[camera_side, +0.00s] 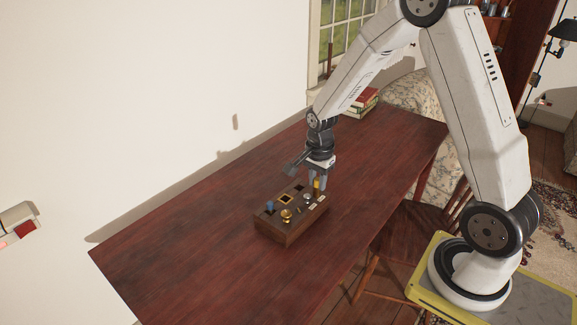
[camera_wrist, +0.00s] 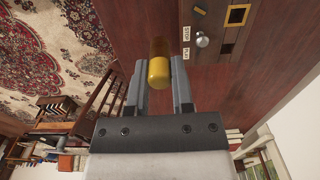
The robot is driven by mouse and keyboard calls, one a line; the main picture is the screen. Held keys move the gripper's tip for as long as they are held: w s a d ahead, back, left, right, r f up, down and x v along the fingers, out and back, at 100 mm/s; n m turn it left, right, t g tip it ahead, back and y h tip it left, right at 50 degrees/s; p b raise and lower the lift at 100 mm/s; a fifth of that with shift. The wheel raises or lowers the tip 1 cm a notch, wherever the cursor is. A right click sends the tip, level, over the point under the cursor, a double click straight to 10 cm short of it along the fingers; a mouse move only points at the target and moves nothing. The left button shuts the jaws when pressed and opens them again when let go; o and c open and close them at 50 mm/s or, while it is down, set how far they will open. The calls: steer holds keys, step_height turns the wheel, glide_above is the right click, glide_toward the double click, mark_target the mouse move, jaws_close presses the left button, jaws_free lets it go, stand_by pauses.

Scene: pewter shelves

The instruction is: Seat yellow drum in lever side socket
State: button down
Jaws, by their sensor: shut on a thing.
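The yellow drum (camera_side: 317,185) is between the fingers of my gripper (camera_side: 316,182), which is shut on it. In the wrist view the drum (camera_wrist: 159,73) shows between the fingertips of my gripper (camera_wrist: 159,82), against the table top. The dark wooden socket box (camera_side: 284,236) stands on the table just below and left of the drum. A yellow-rimmed square socket (camera_side: 285,198) in its top looks empty; its rim also shows in the wrist view (camera_wrist: 237,15). I cannot make out for sure which part is the lever. The drum looks close to the box's right end, apparently not in a socket.
On the box are a blue piece (camera_side: 270,206), a brass knob (camera_side: 286,215) and a silver knob (camera_wrist: 203,40) beside pale labels (camera_wrist: 186,53). The red-brown table (camera_side: 180,250) is clear to the left. Books (camera_side: 364,101) lie at the far end. A chair (camera_side: 425,218) stands by the table.

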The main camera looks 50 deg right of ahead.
steer(key=shift+s+a+r, duration=0.1)
steer(key=shift+s+r, duration=0.1)
steer(key=shift+s, duration=0.2)
stand_by(0.4)
steer(key=shift+d, duration=2.85)
steer(key=shift+w+d+f, duration=0.7)
steer(key=shift+w+f, duration=0.8)
steer(key=shift+w, duration=0.7)
steer(key=shift+w+d+f, duration=0.65)
steer(key=shift+w+f, duration=0.9)
steer(key=shift+w, duration=0.65)
steer(key=shift+w+d+f, duration=0.7)
steer(key=shift+w+f, duration=0.8)
steer(key=shift+w, duration=0.7)
steer(key=shift+w+f, duration=0.3)
steer(key=shift+f, duration=0.1)
steer(key=shift+d+f, duration=0.1)
steer(key=shift+f, duration=1.3)
